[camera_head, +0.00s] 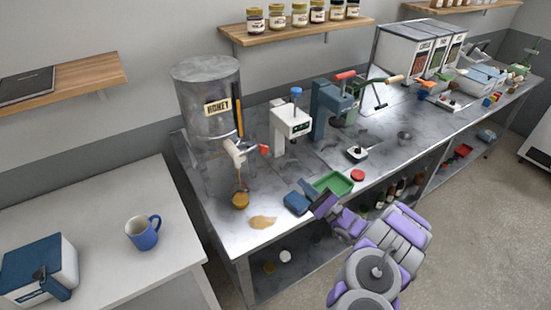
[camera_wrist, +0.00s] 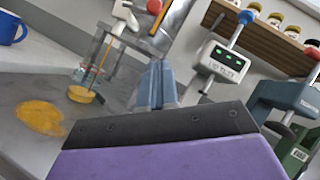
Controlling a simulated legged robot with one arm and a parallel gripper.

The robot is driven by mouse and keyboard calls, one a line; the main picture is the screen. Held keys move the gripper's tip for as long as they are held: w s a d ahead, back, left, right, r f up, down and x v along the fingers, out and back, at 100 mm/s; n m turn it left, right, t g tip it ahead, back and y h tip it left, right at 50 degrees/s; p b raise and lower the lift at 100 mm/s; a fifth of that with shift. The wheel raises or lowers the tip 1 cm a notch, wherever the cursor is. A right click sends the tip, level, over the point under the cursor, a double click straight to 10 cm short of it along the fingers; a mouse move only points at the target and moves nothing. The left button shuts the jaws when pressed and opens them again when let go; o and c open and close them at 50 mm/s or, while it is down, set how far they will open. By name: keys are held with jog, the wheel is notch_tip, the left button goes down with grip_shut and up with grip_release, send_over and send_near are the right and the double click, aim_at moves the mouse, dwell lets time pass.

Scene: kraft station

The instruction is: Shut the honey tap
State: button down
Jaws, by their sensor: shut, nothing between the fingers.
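The grey honey tank (camera_head: 205,115) stands at the left end of the workbench. Its pale tap (camera_head: 233,152) has a red handle (camera_head: 264,149) sticking out to the right; the handle also shows at the top of the wrist view (camera_wrist: 154,6). A brown stream runs from the tap toward a jar (camera_head: 240,201) below. The jar (camera_wrist: 80,95) holds some honey in the wrist view. A honey puddle (camera_head: 263,222) lies on the bench in front of it. My gripper (camera_wrist: 155,85) is shut and empty, to the right of the jar and apart from the tap.
A white machine with green lights (camera_head: 291,128) stands right of the tap. A blue-grey press (camera_head: 328,108) and a green tray (camera_head: 334,183) are farther right. A blue mug (camera_head: 142,233) stands on the left table.

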jog(key=shift+a, duration=0.1)
jog(key=s+r+b+x, duration=0.1)
jog(key=s+x, duration=0.1)
jog(key=x, duration=1)
jog(key=shift+a+r+b, duration=0.4)
jog(key=shift+a+r, duration=0.05)
jog(key=shift+r, duration=0.15)
jog(key=shift+r, duration=0.2)
